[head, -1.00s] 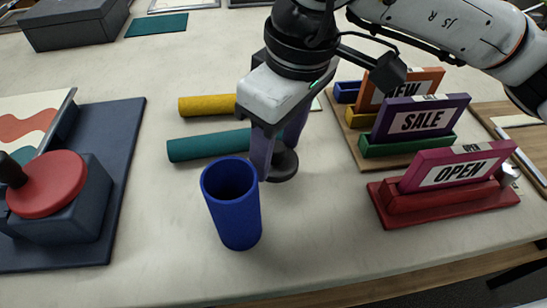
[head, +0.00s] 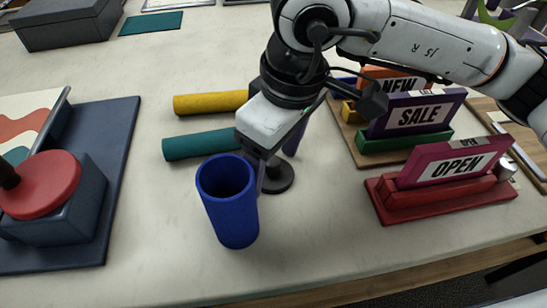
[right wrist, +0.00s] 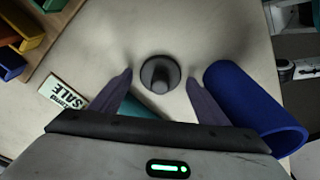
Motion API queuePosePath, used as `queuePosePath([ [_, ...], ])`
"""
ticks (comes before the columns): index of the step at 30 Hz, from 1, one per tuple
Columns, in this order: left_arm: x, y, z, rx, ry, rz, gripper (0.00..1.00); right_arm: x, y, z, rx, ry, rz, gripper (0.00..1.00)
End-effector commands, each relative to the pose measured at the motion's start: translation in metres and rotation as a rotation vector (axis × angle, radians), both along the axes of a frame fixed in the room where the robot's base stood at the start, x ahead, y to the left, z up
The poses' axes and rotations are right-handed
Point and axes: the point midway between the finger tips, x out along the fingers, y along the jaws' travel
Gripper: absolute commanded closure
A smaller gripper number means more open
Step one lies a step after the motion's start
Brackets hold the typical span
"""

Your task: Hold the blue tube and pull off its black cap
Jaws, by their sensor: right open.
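The blue tube (head: 234,215) stands upright on the table in the head view, its top end open. It also shows in the right wrist view (right wrist: 250,100). The black cap (head: 280,179) is a round disc with a knob. It is off the tube, just to its right, and appears to rest on the table. My right gripper (head: 277,168) is open above the cap. In the right wrist view the cap (right wrist: 160,73) lies between its fingertips (right wrist: 160,76), with clear gaps on both sides. My left gripper is out of view.
A yellow tube (head: 208,103) and a teal tube (head: 200,145) lie behind the blue tube. Sign stands, including a red OPEN one (head: 445,190), are at right. A dark board (head: 120,150) with a red-topped block (head: 40,186) is at left. The front table is clear.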

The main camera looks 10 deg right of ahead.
Motion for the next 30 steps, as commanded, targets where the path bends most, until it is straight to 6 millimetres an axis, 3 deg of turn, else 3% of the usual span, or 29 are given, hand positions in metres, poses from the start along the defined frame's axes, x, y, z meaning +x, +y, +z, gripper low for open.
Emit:
queuePosePath([
  [8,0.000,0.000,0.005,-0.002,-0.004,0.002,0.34,0.000,0.000,0.013,0.001,-0.004,0.000,0.31],
  [21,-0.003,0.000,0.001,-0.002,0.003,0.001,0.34,-0.010,-0.010,0.101,0.001,-0.004,0.000,0.31],
  [30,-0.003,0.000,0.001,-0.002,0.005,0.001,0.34,-0.013,-0.013,0.122,0.000,0.000,0.000,0.31],
])
